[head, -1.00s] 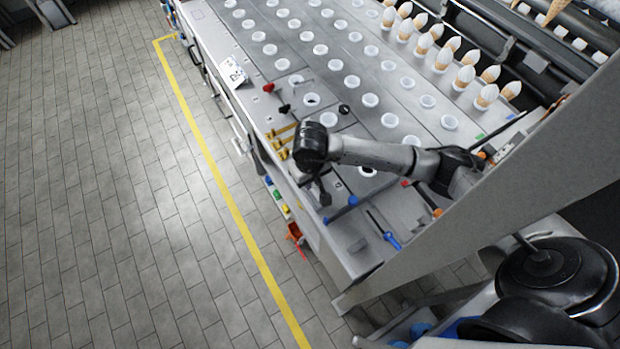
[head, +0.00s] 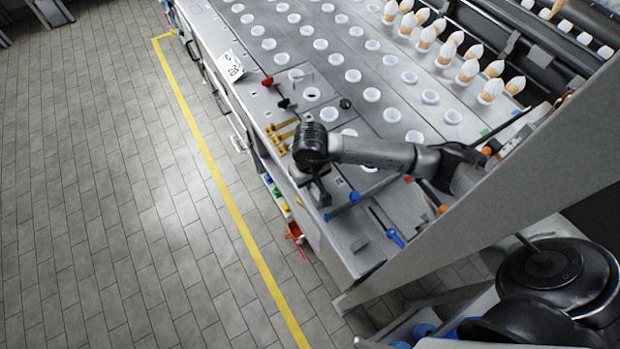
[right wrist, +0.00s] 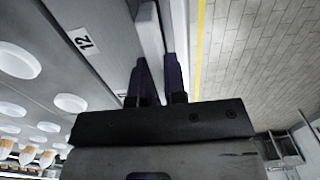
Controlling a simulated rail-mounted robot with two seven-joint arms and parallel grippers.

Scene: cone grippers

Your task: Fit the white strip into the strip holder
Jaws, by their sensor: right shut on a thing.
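My right gripper (head: 319,191) hangs at the near left edge of the grey machine top in the head view. In the right wrist view its two dark fingers (right wrist: 158,68) are shut on a long pale bar, which looks like the white strip (right wrist: 150,30). The strip runs away from the fingers, with the floor to its right and the grey top to its left. In the head view the strip is too small or hidden to make out. I cannot tell the strip holder apart from the other fittings. My left gripper is out of view.
The machine top (head: 375,215) carries rows of white cups (head: 372,94) and filled cones (head: 467,70). Yellow fittings (head: 281,135), a red knob (head: 267,82) and a blue handle (head: 395,237) are near my right arm. The tiled floor (head: 110,200) is clear.

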